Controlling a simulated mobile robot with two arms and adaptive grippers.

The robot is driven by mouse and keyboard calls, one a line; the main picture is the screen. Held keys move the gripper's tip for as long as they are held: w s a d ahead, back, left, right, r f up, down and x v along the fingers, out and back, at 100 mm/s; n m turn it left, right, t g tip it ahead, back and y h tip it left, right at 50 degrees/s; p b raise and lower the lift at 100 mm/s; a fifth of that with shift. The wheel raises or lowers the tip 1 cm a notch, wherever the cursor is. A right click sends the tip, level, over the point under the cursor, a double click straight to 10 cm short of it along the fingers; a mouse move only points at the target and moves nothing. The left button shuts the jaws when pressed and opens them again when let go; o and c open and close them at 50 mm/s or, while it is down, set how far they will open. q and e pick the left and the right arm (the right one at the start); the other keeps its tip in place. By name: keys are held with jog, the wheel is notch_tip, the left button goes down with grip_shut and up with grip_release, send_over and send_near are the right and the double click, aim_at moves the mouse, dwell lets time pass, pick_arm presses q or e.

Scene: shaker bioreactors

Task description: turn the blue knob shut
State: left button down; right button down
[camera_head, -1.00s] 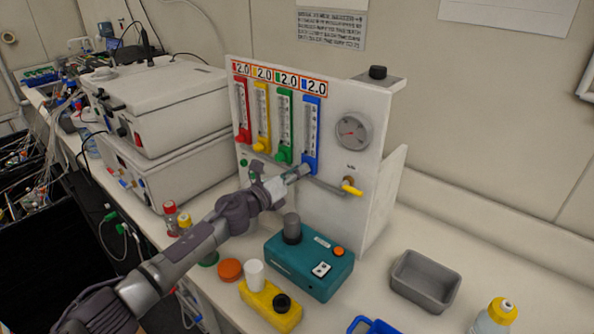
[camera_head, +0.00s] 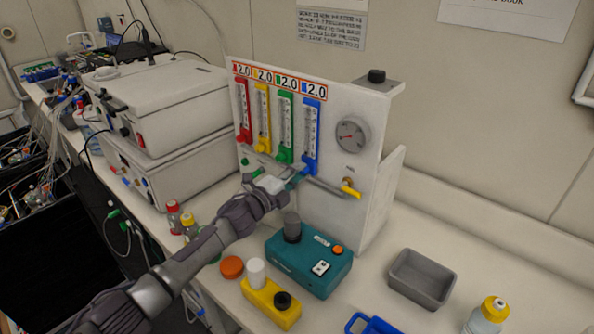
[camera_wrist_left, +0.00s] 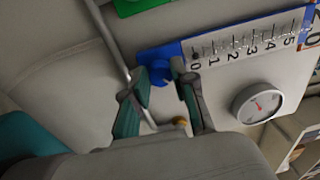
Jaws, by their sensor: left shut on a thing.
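The blue knob (camera_wrist_left: 159,78) sits at the zero end of the blue-framed flow meter (camera_wrist_left: 240,46) in the left wrist view. In the head view this blue meter (camera_head: 312,130) is the rightmost of several on the white panel (camera_head: 335,205). My left gripper (camera_wrist_left: 165,72) is shut on the blue knob, one finger on each side, hiding part of it. In the head view the left gripper (camera_head: 297,178) reaches the foot of the blue meter from the lower left. My right gripper is in neither view.
Red (camera_head: 243,137), yellow (camera_head: 263,145) and green (camera_head: 285,153) meters stand left of the blue one. A metal pipe and a yellow-handled valve (camera_head: 350,189) are close by on the right. A teal device (camera_head: 310,265) stands below. A grey tray (camera_head: 421,280) is to the right.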

pick_arm(q)
jog(key=shift+f+n+y+p, duration=0.15)
jog(key=shift+n+p, duration=0.6)
jog(key=shift+n, duration=1.9)
jog(key=shift+n+y+p, duration=0.15)
jog(key=shift+n+p, duration=0.55)
jog(key=shift+n, duration=1.95)
jog(key=c, duration=0.9)
grip_release()
jog(key=shift+c, duration=0.2)
jog(key=v, duration=1.2)
jog(key=shift+f, duration=0.15)
